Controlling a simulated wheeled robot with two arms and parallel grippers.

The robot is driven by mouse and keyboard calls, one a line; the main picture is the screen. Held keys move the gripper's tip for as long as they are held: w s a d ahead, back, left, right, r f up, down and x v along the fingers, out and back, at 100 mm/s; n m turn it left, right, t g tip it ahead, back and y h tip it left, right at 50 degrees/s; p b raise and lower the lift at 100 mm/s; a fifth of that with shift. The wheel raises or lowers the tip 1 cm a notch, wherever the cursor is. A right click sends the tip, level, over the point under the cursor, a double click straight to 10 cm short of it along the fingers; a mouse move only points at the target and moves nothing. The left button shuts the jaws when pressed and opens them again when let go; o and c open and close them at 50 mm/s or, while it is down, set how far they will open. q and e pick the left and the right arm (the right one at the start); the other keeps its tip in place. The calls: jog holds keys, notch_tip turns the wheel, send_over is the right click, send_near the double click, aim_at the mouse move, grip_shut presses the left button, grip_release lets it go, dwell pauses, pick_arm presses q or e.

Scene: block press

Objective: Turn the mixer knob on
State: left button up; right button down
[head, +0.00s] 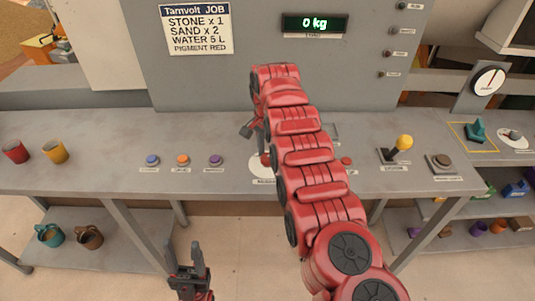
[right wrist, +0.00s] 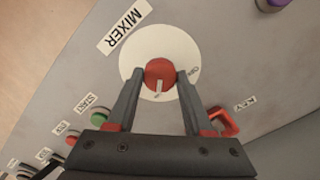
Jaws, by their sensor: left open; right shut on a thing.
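The mixer knob (right wrist: 160,75) is a red round knob with a white pointer line, on a white dial disc (right wrist: 153,48) beside the MIXER label (right wrist: 124,26). In the right wrist view the pointer line faces down toward my gripper, while the ON mark (right wrist: 194,70) is to the knob's right. My right gripper (right wrist: 160,78) is shut on the knob, one finger on each side. In the head view my red right arm hides most of the knob, and part of the white dial (head: 259,166) shows. My left gripper (head: 187,260) is open and empty, low in front of the counter.
Blue, orange and purple buttons (head: 182,160) lie left of the dial on the grey counter (head: 100,150). A yellow-topped lever (head: 403,143) stands to the right. A green button (right wrist: 99,116) and a red square frame (right wrist: 224,121) are near my right gripper. The display reads 0 kg (head: 314,23).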

aim_at(268, 156)
jog(key=shift+c, duration=1.5)
grip_release()
notch_tip(268, 156, up, 4)
jog(key=shift+f, duration=0.15)
notch_tip(268, 156, up, 14)
jog(key=p, duration=1.3)
jog(key=shift+f, duration=0.15)
jog(key=shift+s+f, duration=0.1)
